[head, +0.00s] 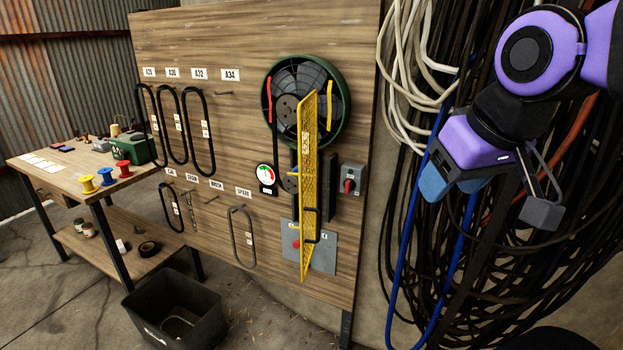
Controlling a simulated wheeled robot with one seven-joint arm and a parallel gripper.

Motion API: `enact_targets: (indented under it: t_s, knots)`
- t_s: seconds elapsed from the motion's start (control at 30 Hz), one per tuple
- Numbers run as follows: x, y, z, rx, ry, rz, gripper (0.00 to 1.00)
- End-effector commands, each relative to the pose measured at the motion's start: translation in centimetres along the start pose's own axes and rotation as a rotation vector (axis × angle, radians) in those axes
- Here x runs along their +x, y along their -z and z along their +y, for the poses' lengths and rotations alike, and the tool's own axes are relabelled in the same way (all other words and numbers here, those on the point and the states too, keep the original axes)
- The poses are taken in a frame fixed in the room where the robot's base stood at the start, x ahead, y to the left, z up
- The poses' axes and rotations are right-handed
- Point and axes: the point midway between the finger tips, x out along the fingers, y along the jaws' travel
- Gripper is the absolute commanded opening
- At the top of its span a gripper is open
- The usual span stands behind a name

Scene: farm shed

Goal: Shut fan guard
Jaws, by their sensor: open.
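The yellow mesh fan guard (308,190) stands swung out from the wooden board, seen nearly edge-on, with a dark handle on its lower part. Behind it is the round fan (287,86) in a green ring, with a dark pulley and belt below it. A grey plate (322,258) lies behind the guard's lower end; a red part shows at its left. My gripper (492,200) is at the upper right, in front of the hanging cables, open and empty. It is to the right of the guard and apart from it.
A gauge (266,175) and a grey switch box (352,179) with a red knob flank the guard. Black belts (172,125) hang on the board (190,40) at left. Cables (440,240) hang at right. A workbench (70,170) and a black bin (176,312) stand at left.

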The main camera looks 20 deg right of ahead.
Motion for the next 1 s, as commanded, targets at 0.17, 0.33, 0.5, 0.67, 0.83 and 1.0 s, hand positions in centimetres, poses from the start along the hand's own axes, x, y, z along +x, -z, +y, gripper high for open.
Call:
enact_targets:
  t_s: [0.17,0.33,0.5,0.67,0.83,1.0]
  knots:
    - [0.7,0.3,-0.1,0.038,0.017,-0.049,0.13]
    - [3.0,1.2,-0.6,0.159,0.075,-0.194,0.0]
    - [5.6,2.2,-1.0,0.314,0.151,-0.359,0.0]
    - [8.1,3.3,-1.3,0.465,0.227,-0.507,0.0]
    - [10.8,4.5,-1.4,0.632,0.314,-0.655,0.0]
    - [13.8,5.9,-1.1,0.802,0.408,-0.793,0.0]
